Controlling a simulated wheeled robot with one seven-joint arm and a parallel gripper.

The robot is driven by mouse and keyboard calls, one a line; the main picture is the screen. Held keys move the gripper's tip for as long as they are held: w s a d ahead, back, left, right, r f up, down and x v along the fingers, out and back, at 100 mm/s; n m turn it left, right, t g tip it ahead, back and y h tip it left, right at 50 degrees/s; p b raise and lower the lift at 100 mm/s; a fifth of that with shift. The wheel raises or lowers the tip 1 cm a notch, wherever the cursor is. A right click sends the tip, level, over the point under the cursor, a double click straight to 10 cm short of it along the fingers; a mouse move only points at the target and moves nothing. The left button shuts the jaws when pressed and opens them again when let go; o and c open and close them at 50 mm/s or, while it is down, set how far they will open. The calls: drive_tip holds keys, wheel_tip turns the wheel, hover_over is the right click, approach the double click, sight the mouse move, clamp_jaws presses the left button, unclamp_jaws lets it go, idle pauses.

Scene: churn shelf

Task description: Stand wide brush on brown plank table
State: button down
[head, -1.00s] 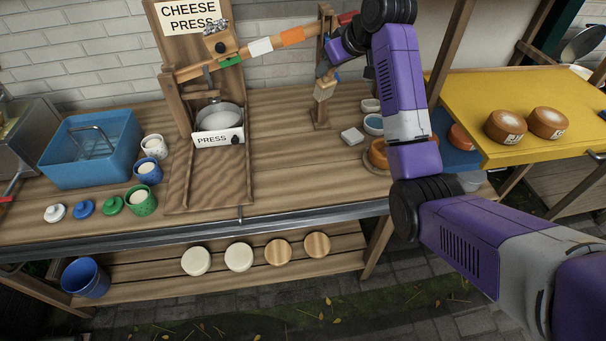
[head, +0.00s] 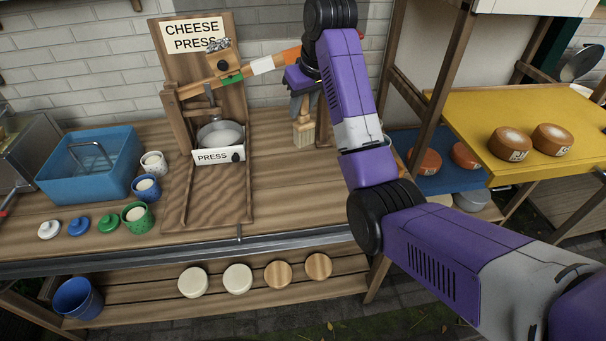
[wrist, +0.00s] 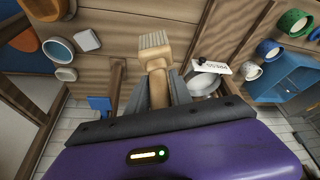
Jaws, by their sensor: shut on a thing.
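The wide brush (head: 303,132) has a pale wooden handle and light bristles that point down. My gripper (head: 302,108) is shut on its handle from above. The brush hangs roughly upright over the brown plank table (head: 285,190), to the right of the cheese press. In the wrist view the brush (wrist: 156,62) stretches out from between my fingers (wrist: 160,88), bristles away from me. I cannot tell whether the bristles touch the table.
The cheese press (head: 218,155) with its sign stands left of the brush, its lever reaching over toward my gripper. A wooden post (head: 323,125) is close on the right. A blue basin (head: 90,165) and several small pots are at the left. The front middle of the table is clear.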

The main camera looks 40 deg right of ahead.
wheel_tip(320, 180, down, 18)
drive_tip(key=p, duration=0.2)
drive_tip(key=shift+p, duration=0.3)
drive_tip(key=shift+f, duration=0.1)
drive_tip(key=c, duration=1.1)
unclamp_jaws()
drive_tip(key=shift+c, duration=0.2)
drive_tip(key=b+v, duration=0.1)
drive_tip(key=v, duration=1.1)
